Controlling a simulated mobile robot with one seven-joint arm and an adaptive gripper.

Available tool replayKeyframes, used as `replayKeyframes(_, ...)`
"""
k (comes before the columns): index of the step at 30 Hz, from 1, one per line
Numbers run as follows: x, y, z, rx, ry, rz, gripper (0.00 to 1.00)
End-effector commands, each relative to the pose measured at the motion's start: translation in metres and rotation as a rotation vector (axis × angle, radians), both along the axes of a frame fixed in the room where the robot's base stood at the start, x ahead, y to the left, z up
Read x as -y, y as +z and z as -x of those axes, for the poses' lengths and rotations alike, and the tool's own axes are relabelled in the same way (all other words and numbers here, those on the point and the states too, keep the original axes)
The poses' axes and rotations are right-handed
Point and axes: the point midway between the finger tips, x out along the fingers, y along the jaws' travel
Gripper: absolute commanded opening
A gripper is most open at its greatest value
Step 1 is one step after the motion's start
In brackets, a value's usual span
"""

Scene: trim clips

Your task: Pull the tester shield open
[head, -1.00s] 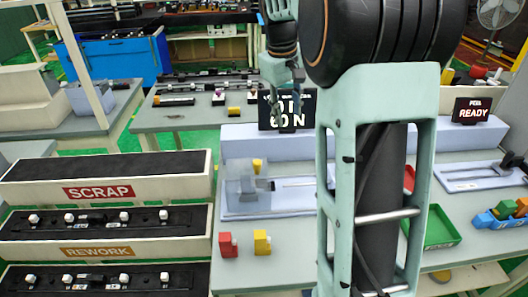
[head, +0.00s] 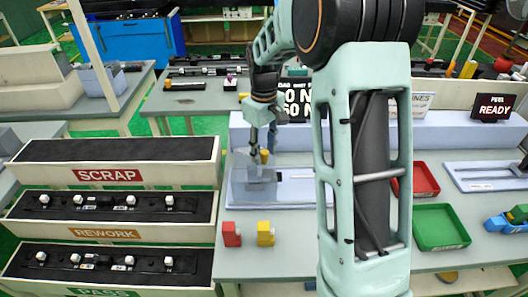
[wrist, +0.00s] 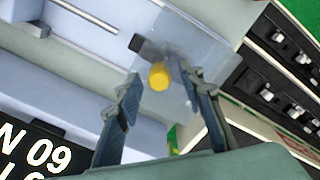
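The tester shield (head: 250,188) is a clear box at the left end of the pale tester fixture (head: 298,198). It covers a grey block. In the wrist view the shield (wrist: 195,50) shows as a see-through sheet, with a yellow knob (wrist: 159,77) near it. My gripper (head: 261,150) is above the shield, pointing down, close to the yellow knob. In the wrist view my gripper (wrist: 157,88) is open, its two fingers apart with the knob showing between them. I cannot tell whether either finger touches the knob.
Scrap (head: 110,176), rework and pass bins stand left of the fixture. A red clip (head: 231,234) and a yellow clip (head: 265,234) lie in front. A force display (head: 298,100) is behind. A green tray (head: 440,228) and a red tray (head: 425,180) are at right.

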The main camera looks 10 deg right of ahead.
Motion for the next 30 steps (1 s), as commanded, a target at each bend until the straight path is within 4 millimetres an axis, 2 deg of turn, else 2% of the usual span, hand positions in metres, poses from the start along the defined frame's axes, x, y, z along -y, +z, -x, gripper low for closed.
replayKeyframes(5, 0.0002, -0.0117, 0.0003, -0.001, 0.0, 0.001, 0.36)
replayKeyframes(13, 0.0003, -0.0128, 0.0001, 0.001, -0.001, 0.001, 0.36)
replayKeyframes(23, 0.0003, -0.0125, -0.0001, 0.001, -0.001, 0.001, 0.0)
replayKeyframes(30, 0.0002, -0.0123, -0.0002, 0.001, -0.001, 0.001, 0.0)
